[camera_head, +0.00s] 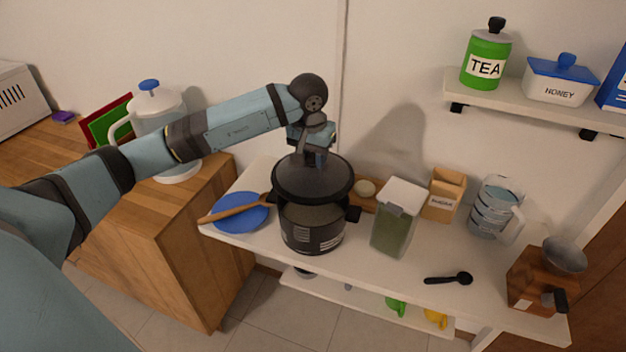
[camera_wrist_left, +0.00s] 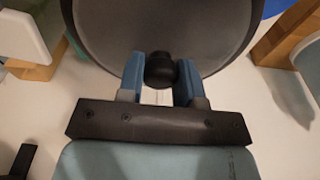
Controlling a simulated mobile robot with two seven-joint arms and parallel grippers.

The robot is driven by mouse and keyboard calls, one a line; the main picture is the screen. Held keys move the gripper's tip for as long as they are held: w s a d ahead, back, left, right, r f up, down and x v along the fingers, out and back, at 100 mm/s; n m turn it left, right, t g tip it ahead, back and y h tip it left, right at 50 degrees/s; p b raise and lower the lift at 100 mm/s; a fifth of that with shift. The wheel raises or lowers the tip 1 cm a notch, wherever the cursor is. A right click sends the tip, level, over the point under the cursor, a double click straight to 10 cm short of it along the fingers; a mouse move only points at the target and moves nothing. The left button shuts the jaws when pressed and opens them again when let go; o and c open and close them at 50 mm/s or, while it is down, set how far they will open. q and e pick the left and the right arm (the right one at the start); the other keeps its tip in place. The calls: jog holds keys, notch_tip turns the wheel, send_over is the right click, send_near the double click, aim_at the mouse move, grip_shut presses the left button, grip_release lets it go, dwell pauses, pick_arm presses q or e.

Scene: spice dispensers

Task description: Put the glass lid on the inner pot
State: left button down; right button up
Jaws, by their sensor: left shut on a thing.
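The glass lid (camera_head: 313,182) is a dark round disc with a black rim. It is above the inner pot (camera_head: 312,228), tilted, and covers the back part of the pot's opening in the head view. The pot is dark with black side handles and stands upright on the white table. My left gripper (camera_head: 312,157) is above the lid. In the left wrist view its two blue fingers (camera_wrist_left: 161,80) are shut on the lid's black knob (camera_wrist_left: 160,66), with the lid (camera_wrist_left: 160,28) beyond. Whether the rim touches the pot is unclear. My right gripper is not in view.
A blue plate (camera_head: 240,213) with a wooden spoon (camera_head: 228,211) lies left of the pot. A green-filled container (camera_head: 397,220) stands close on the right, with a sugar box (camera_head: 442,195) behind. A black scoop (camera_head: 448,280) and a grinder (camera_head: 541,281) are further right. The table front is partly clear.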

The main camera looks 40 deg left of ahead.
aim_at(313, 170)
pick_arm(q)
notch_tip(313, 170, down, 4)
jog(key=shift+f, duration=0.15)
notch_tip(313, 170, down, 4)
jog(key=shift+r+p, duration=0.25)
jog(key=shift+p, duration=0.2)
jog(key=c, duration=0.8)
grip_release()
